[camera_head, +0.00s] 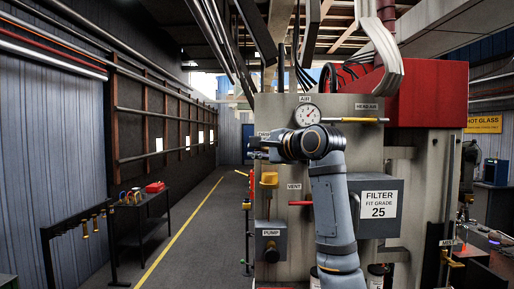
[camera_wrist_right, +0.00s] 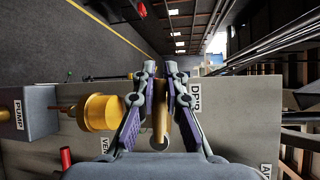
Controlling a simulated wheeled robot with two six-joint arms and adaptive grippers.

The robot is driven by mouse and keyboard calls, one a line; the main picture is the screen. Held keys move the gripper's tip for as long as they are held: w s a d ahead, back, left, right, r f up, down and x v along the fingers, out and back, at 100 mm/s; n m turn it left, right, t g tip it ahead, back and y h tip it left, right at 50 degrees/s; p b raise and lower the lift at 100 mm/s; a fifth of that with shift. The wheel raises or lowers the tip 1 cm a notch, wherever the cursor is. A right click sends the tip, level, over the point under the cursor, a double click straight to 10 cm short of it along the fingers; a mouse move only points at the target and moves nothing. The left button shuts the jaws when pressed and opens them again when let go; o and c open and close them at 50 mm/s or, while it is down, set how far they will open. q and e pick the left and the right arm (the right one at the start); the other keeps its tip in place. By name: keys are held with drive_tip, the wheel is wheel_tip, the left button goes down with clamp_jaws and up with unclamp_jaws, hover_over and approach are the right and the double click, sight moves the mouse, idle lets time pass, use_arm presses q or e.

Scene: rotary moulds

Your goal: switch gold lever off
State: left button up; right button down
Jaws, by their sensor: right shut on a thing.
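My right gripper (camera_head: 256,149) is raised in front of the grey machine, at its left edge in the head view. In the right wrist view its two fingers (camera_wrist_right: 160,72) are closed around a gold lever (camera_wrist_right: 160,122), a slim bar with a rounded end. In the head view the arm and gripper hide this lever. A label reading something like "DOOR" (camera_wrist_right: 196,95) is just beside the fingers. My left gripper is not in view.
A yellow-gold cylinder (camera_wrist_right: 100,112) sits close beside the fingers; the PUMP box (camera_head: 271,241) is below. The FILTER box (camera_head: 376,207) is right of my arm. The aisle at left is clear.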

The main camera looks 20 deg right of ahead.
drive_tip(key=shift+f, duration=0.15)
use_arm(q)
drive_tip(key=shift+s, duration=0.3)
use_arm(e)
drive_tip(key=shift+n, duration=0.3)
drive_tip(key=c, duration=1.5)
unclamp_jaws()
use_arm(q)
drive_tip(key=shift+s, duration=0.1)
use_arm(e)
drive_tip(key=shift+o, duration=0.5)
drive_tip(key=shift+s, duration=0.1)
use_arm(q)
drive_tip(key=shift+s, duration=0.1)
use_arm(e)
drive_tip(key=v, duration=1.2)
drive_tip(key=shift+r, duration=0.2)
